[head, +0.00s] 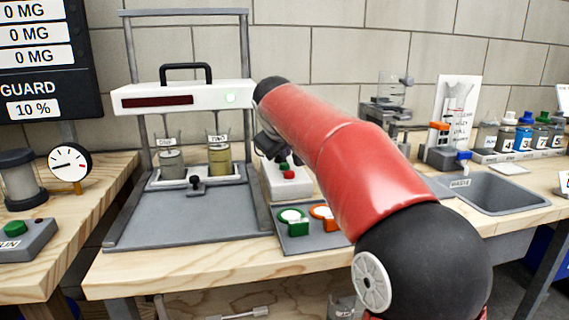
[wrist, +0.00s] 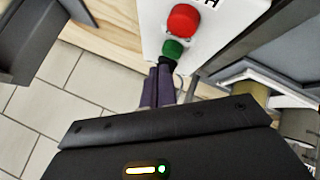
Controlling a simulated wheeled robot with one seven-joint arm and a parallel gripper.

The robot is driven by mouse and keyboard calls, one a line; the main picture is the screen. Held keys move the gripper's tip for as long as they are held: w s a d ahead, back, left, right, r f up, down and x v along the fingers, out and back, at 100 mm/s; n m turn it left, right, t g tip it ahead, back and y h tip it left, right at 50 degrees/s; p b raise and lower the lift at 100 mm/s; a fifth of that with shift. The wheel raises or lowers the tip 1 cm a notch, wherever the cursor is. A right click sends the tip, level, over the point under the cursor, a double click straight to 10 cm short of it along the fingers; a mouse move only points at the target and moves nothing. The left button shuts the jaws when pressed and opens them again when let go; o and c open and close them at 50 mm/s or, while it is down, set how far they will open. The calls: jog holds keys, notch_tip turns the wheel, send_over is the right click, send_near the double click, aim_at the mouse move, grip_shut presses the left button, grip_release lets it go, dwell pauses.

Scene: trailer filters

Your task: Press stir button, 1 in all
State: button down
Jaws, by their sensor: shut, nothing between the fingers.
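A small white control box (head: 287,188) stands on the bench right of the beaker stand, with a red button (head: 289,175) and a green button beside it. In the wrist view the box (wrist: 225,25) carries the red button (wrist: 184,18) and the green button (wrist: 173,49); its label is cut off, with only an "H" readable. No label reading "stir" is legible. My gripper (wrist: 166,66) is shut and empty, its dark fingertips right at the near edge of the green button. I cannot tell whether they touch it. In the head view my red arm hides part of the gripper.
A stand with a white bar (head: 185,97), a lit green light and two beakers (head: 219,158) is left of the box. A tray with green and orange items (head: 292,217) lies in front. A sink (head: 500,192) and bottles are at right.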

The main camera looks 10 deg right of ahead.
aim_at(284, 166)
jog(key=shift+r, duration=0.15)
notch_tip(284, 166, up, 3)
jog(key=p, duration=0.3)
jog(key=shift+r, duration=0.9)
